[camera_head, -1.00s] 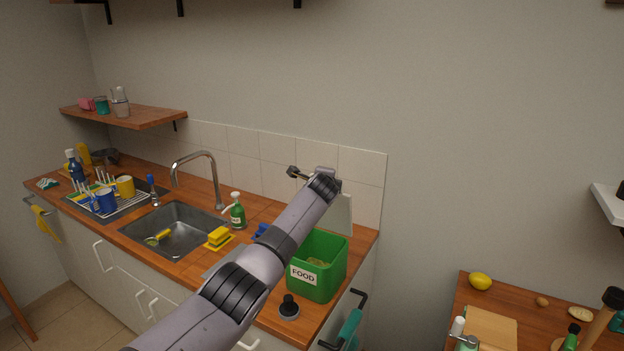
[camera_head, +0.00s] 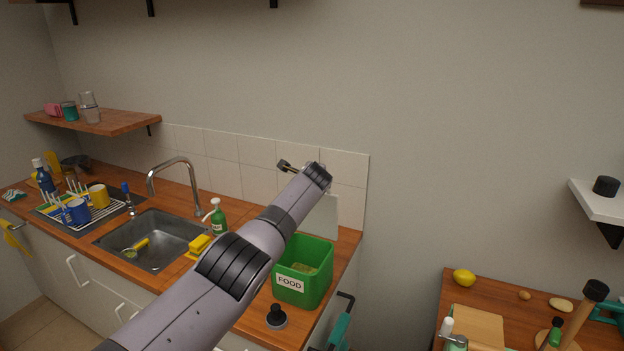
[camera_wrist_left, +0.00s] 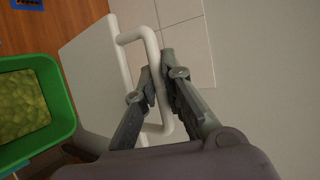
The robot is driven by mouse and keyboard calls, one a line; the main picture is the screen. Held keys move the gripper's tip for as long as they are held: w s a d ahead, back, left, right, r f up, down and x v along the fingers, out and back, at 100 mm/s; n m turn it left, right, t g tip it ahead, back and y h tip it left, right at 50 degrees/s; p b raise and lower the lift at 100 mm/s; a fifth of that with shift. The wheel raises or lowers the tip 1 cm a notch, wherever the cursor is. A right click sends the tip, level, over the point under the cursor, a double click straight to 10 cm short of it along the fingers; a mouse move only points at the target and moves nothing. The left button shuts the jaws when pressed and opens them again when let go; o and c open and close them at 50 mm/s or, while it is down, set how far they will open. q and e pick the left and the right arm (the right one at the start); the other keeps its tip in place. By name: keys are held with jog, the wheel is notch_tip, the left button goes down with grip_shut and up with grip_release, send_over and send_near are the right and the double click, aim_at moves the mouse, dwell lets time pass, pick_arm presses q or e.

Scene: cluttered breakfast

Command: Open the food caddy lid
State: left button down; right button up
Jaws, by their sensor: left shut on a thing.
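The food caddy (camera_head: 303,271) is a green open-topped box with a "FOOD" label, standing on the counter at the right end. Its pale lid (camera_head: 324,216) stands upright behind the box. In the left wrist view the lid (camera_wrist_left: 88,65) carries a white loop handle (camera_wrist_left: 151,42), and the green caddy (camera_wrist_left: 66,113) shows yellow-green contents. My left gripper (camera_wrist_left: 160,77) is shut on the lid handle. My right gripper is not in view.
A sink (camera_head: 150,240) with a tap (camera_head: 181,164), a green soap bottle (camera_head: 218,217) and a yellow sponge (camera_head: 199,244) lie left of the caddy. A black knob-like item (camera_head: 276,316) stands in front of it. The tiled wall (camera_head: 255,170) is close behind.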

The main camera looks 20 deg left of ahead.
pick_arm(q)
jog(key=c, duration=1.7)
grip_release()
jog(key=v, duration=1.2)
